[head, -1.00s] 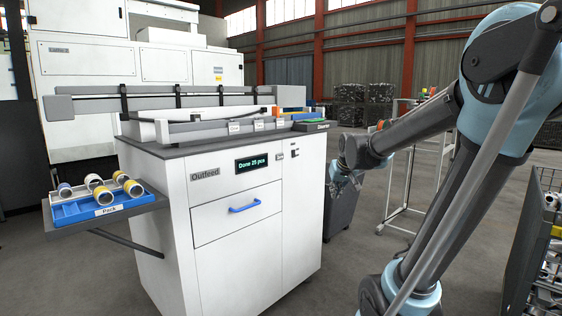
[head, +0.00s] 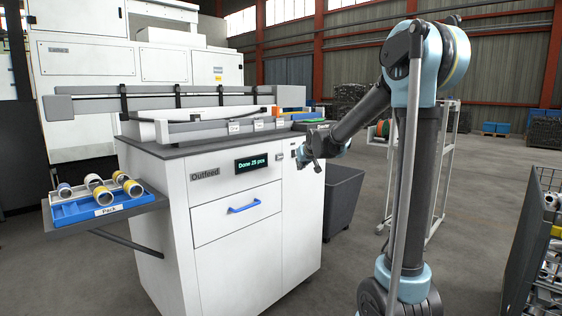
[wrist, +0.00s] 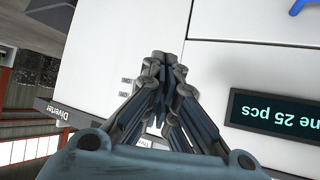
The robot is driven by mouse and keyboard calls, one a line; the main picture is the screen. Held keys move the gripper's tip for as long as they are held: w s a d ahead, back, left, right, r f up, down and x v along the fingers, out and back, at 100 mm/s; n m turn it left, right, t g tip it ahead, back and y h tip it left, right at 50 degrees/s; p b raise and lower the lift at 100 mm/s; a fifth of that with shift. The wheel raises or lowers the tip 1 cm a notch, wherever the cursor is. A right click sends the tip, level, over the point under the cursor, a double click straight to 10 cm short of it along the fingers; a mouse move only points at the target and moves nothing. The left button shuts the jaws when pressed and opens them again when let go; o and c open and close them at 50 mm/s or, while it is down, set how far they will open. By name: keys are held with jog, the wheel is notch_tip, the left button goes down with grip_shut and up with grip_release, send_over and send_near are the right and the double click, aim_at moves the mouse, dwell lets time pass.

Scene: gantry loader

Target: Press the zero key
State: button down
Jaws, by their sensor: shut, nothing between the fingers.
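The zero key itself is not clearly readable in any view. A small label plate (head: 280,155) sits right of the lit display (head: 254,163) on the white Outfeed cabinet (head: 240,250). My gripper (head: 308,162) is shut and empty, in front of the cabinet's upper right front. Its closed fingertips (wrist: 161,58) point at the white panel; I cannot tell whether they touch it.
A drawer with a blue handle (head: 244,206) is below the display. A side shelf holds a blue tray (head: 82,213) with several rolls. A grey bin (head: 342,202) stands behind right of the cabinet. The floor in front is clear.

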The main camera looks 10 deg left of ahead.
jog(key=w+a, duration=0.5)
jog(key=a, duration=0.2)
jog(key=shift+w, duration=0.2)
dwell(0.4)
dwell(1.4)
jog(key=shift+w+a, duration=0.3)
jog(key=shift+w+a, duration=0.2)
jog(key=shift+a, duration=0.1)
dwell(0.9)
jog(key=shift+s+d, duration=0.5)
jog(key=shift+d, duration=0.15)
dwell(0.3)
jog(key=shift+s+d, duration=0.8)
jog(key=shift+d, duration=0.2)
jog(key=shift+s+d, duration=0.75)
jog(key=shift+d, duration=0.2)
